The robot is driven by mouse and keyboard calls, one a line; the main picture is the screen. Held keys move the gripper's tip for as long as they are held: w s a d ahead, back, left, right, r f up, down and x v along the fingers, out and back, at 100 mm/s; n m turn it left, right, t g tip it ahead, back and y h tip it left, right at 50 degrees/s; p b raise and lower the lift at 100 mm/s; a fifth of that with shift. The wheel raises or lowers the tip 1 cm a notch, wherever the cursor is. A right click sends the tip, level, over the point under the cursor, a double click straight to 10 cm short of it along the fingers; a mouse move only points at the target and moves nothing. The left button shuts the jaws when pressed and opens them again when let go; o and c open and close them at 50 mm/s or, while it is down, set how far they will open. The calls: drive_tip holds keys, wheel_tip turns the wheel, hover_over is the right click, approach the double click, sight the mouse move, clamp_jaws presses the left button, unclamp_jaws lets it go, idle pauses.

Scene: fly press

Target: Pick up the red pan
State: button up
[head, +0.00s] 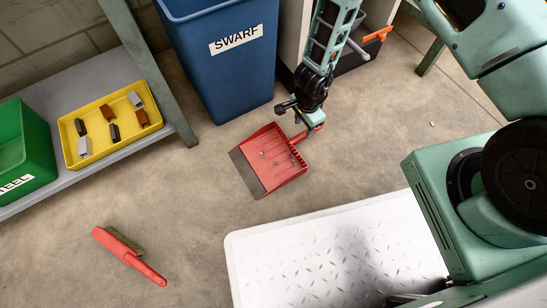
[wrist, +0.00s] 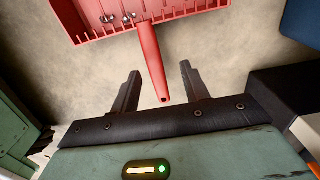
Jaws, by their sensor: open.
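The red pan (head: 268,157) is a dustpan lying on the concrete floor in front of the blue bin, with small bits of debris in it. In the wrist view its ribbed tray (wrist: 135,17) is at the top, and its handle (wrist: 152,62) points toward me. My gripper (wrist: 160,80) is open, with one dark finger on each side of the handle's end. I see no contact between the fingers and the handle. In the head view my gripper (head: 312,122) is at the handle end of the pan and partly hides the handle.
A blue bin labelled SWARF (head: 225,75) stands just behind the pan. A red brush (head: 128,255) lies on the floor at lower left. A low grey shelf (head: 95,165) holds a yellow tray (head: 68,128) of small blocks and a green bin (head: 35,145).

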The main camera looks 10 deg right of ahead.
sight(303, 134)
drive_tip(key=shift+s+f+b, duration=0.2)
drive_tip(key=shift+f+b, duration=1.15)
drive_tip(key=shift+s+f+b, duration=0.2)
drive_tip(key=shift+f+b, duration=1.1)
drive_tip(key=shift+b, duration=0.05)
drive_tip(key=shift+r, duration=0.1)
clamp_jaws()
